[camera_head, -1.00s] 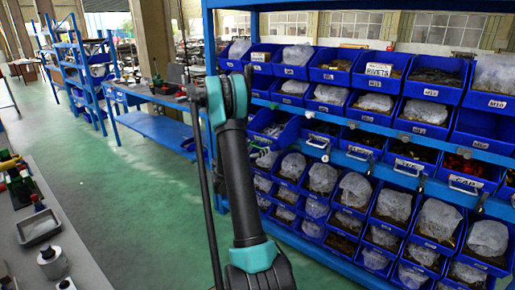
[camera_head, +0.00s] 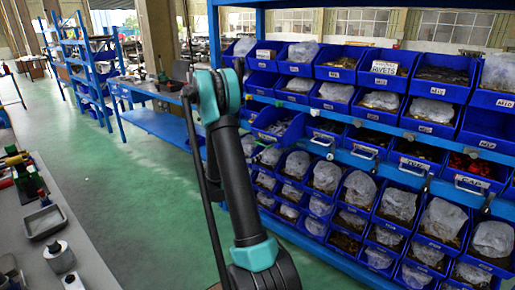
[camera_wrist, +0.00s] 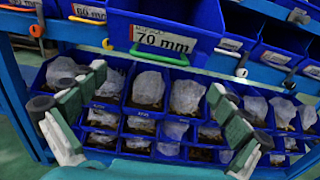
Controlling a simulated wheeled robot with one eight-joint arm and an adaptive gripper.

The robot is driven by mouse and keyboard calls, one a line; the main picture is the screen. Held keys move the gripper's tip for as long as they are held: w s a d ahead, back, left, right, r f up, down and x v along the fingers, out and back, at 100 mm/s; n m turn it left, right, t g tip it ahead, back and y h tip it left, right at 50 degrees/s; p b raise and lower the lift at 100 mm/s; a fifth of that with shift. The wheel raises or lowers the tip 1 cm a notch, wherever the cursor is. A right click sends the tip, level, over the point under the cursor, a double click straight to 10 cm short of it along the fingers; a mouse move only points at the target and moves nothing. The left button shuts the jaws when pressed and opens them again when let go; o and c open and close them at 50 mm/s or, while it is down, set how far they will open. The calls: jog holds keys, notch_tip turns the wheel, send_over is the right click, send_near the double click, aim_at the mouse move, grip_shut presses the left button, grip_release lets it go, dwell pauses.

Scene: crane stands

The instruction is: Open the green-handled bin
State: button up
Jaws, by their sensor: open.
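My gripper (camera_wrist: 157,80) is open and empty in the wrist view, its two fingers spread wide in front of the bin rack. In the head view my arm hides the gripper.
A blue rack (camera_head: 498,153) holds rows of blue bins, many with plastic bags inside. A grey workbench (camera_head: 80,242) with a tray (camera_head: 44,222) and bottles stands at the left. The green floor (camera_head: 130,185) between them is clear. A blue workbench (camera_head: 160,122) stands farther back.

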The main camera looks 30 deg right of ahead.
jog(key=shift+v, duration=1.9)
jog(key=s+a+f+m+g+y, duration=0.1)
jog(key=s+a+f+m+y, duration=0.2)
jog(key=s+a+m+y, duration=0.5)
jog(key=s+a+f+m+g+y, duration=0.1)
jog(key=s+a+f+m+y, duration=0.3)
jog(key=s+a+m+y, duration=0.4)
jog(key=s+a+m, duration=0.3)
jog(key=s+a, duration=0.1)
jog(key=s, duration=0.4)
jog(key=s+a+m, duration=0.3)
jog(key=s+a, duration=0.1)
jog(key=s, duration=0.3)
jog(key=shift+s+g+y, duration=0.3)
jog(key=shift+s, duration=0.1)
